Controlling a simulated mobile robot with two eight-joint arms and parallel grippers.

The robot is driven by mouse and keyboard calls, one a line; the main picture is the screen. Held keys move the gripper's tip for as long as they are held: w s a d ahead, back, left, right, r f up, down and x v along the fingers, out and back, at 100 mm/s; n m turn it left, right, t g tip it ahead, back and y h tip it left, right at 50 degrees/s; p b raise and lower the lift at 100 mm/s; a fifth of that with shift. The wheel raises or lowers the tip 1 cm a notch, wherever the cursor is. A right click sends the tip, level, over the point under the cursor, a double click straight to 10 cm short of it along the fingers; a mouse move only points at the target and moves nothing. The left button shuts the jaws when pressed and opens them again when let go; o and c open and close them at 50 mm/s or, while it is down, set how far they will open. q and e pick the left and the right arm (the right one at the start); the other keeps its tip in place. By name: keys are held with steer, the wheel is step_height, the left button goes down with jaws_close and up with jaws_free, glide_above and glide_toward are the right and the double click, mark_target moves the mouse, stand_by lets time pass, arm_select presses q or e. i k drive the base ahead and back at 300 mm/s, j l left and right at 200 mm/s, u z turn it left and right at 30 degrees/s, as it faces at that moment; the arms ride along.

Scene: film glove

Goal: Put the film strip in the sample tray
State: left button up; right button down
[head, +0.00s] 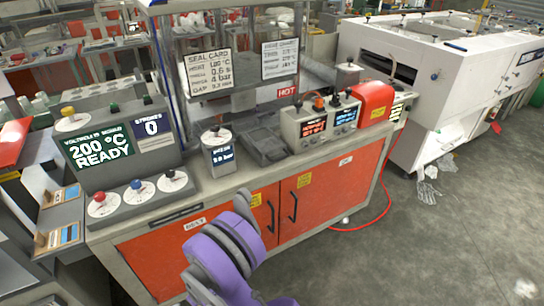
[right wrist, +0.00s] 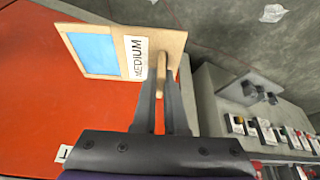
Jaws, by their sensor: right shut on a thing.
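The card frames a light blue film window (right wrist: 92,50) and bears a white label reading MEDIUM. This is possibly the film strip. The card is held out in front of a broad orange surface. In the head view, a purple and grey arm of mine rises from the bottom middle, in front of the bench; no fingertips or held card show clearly there. My left gripper is not in view. I cannot pick out the sample tray with certainty.
Two tan cards with blue windows (head: 70,193) (head: 68,236) lie at the left. A control box (head: 105,150) reading 200 °C READY stands on the orange-fronted bench (head: 320,195). A press marked HOT is behind. A white machine (head: 440,75) stands right; floor there is mostly clear.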

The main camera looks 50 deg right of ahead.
mark_target(265, 141)
steer(key=k+l, duration=0.1)
steer(key=l, duration=0.3)
steer(key=k+l+u, duration=0.1)
steer(key=l, duration=0.3)
steer(key=k+l, duration=0.1)
steer(key=l, duration=0.3)
steer(key=k+l+u, duration=0.1)
steer(key=l, duration=0.25)
steer(key=k+l+u, duration=0.1)
steer(key=l, duration=0.3)
steer(key=k+l, duration=0.15)
steer(key=l, duration=0.25)
steer(key=k+l+u, duration=0.1)
steer(key=l, duration=0.25)
